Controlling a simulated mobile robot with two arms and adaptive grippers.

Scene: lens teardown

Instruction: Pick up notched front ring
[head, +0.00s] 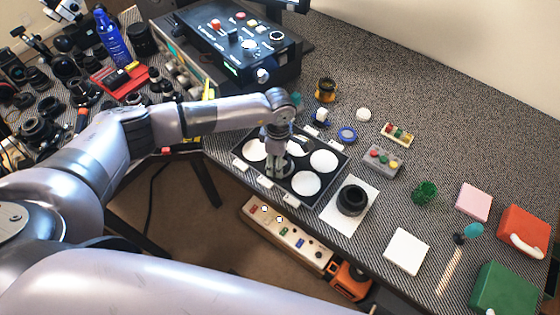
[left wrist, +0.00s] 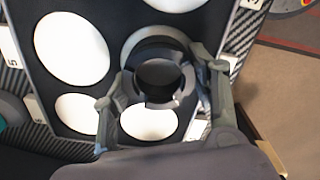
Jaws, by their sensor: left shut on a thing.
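My left gripper (head: 276,168) is over the black tray with white round pads (head: 292,190) in the head view. In the left wrist view, the fingers of this gripper (left wrist: 163,88) are on either side of a dark grey notched ring (left wrist: 183,98) and are shut on it. The ring has a dark round opening and gaps in its rim. It is above or in one of the tray's round places; I cannot tell whether it touches the tray (left wrist: 107,22). In the head view the gripper mostly hides the ring. My right gripper is not in view.
A black lens part (head: 352,198) stands on a white sheet right of the tray. A blue ring (head: 347,134) and a brass-coloured part (head: 325,90) are behind it. A control box (head: 236,42) stands at the back. White (head: 406,251) and pink (head: 473,202) blocks lie at right.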

